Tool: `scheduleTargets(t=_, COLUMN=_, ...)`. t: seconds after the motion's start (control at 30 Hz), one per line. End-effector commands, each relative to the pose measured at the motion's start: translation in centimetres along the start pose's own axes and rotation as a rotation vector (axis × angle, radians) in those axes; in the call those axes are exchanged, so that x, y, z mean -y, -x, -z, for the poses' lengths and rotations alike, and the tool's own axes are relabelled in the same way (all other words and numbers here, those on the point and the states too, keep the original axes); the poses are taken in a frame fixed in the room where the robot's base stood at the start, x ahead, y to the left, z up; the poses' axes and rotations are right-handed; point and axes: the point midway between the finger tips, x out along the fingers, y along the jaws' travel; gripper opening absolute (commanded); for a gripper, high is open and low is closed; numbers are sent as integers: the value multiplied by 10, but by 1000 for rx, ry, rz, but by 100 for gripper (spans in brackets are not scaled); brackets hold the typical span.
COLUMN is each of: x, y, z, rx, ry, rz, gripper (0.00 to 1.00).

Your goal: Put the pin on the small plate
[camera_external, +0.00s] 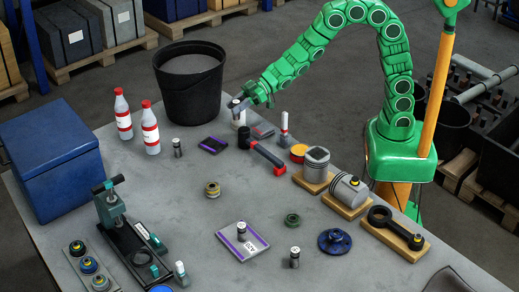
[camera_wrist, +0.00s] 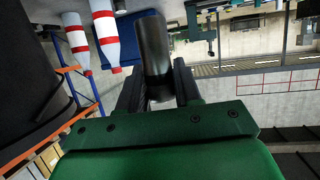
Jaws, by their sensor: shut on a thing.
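My gripper (camera_external: 243,101) is beside the black bucket, above the table's far side. In the wrist view my gripper (camera_wrist: 157,88) is shut on a dark, smooth cylinder (camera_wrist: 153,45), which looks like the pin. In the external view a pale, short cylinder (camera_external: 238,115) shows at the fingertips; I cannot tell how far it stands off the table. A small dark plate with a purple edge (camera_external: 213,144) lies to the lower left of the gripper.
The black bucket (camera_external: 188,95) and two red-and-white bottles (camera_external: 150,128) stand to the left. A hammer (camera_external: 266,155), a white marker-like stick (camera_external: 284,128) and pistons (camera_external: 316,165) are to the right. A blue box (camera_external: 50,165) is far left. The table's middle has clear patches.

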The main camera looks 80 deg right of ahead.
Motion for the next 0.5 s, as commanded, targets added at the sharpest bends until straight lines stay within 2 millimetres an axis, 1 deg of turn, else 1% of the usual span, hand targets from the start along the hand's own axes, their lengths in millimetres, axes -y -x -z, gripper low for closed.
scheduleTargets(t=0.03, x=-5, y=5, z=-2, rx=2, ry=5, rz=10, gripper=0)
scheduleTargets(t=0.1, x=-8, y=11, z=-4, rx=7, ry=10, rz=28, gripper=0)
scheduleTargets(t=0.3, x=-13, y=22, z=-10, rx=19, ry=19, rz=64, gripper=0)
scheduleTargets(t=0.4, x=-15, y=24, z=-12, rx=23, ry=21, rz=72, gripper=0)
scheduleTargets(t=0.5, x=-16, y=19, z=-13, rx=25, ry=22, rz=75, gripper=0)
